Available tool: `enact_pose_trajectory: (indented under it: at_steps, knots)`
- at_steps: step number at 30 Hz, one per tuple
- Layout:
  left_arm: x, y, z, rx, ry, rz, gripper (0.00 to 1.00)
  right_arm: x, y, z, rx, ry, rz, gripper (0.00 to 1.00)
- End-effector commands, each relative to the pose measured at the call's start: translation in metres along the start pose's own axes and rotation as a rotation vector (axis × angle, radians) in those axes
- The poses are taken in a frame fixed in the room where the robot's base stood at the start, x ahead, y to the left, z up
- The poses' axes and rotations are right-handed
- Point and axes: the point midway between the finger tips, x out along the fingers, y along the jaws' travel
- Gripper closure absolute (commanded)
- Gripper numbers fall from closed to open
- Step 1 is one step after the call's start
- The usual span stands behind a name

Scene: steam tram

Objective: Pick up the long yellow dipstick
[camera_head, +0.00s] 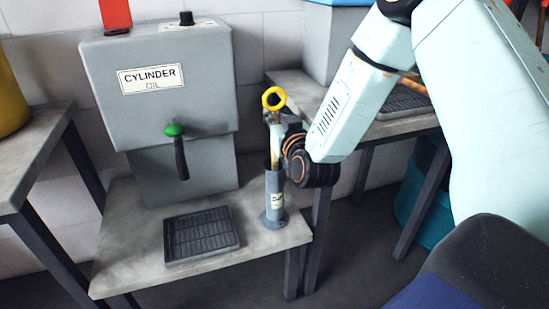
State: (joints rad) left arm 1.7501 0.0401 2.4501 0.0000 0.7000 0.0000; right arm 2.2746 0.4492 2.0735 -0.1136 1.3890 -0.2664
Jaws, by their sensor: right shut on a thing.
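The long yellow dipstick (273,98) stands upright, its ring handle at the top. My right gripper (277,126) is shut on it just below the ring, coming in from the right. A pale length of the stick shows below the fingers. Its lower end is hidden, seemingly inside the grey-blue labelled tube holder (275,207). The holder stands on a round foot at the right edge of the low table (130,240). My left gripper is not in view.
A grey tank labelled cylinder oil (205,80), with a green-topped tap (176,130), stands at the back left of the table. A black drip tray (200,234) lies left of the holder. Another bench (397,127) with a grey box stands behind my right arm.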

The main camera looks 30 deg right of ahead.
Motion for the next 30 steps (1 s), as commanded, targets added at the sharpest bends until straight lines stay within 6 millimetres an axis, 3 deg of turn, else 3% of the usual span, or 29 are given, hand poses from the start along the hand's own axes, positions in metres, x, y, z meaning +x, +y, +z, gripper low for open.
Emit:
enact_pose_trajectory:
  at_steps: [8,14,30]
  knots:
    - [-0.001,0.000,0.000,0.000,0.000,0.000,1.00,0.000,0.000,-0.002,0.000,0.002,0.000,1.00]
    - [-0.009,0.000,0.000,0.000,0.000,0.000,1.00,0.000,0.000,-0.018,0.002,0.003,0.000,1.00]
    - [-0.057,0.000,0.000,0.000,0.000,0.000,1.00,0.000,0.000,-0.127,0.003,0.005,0.001,1.00]
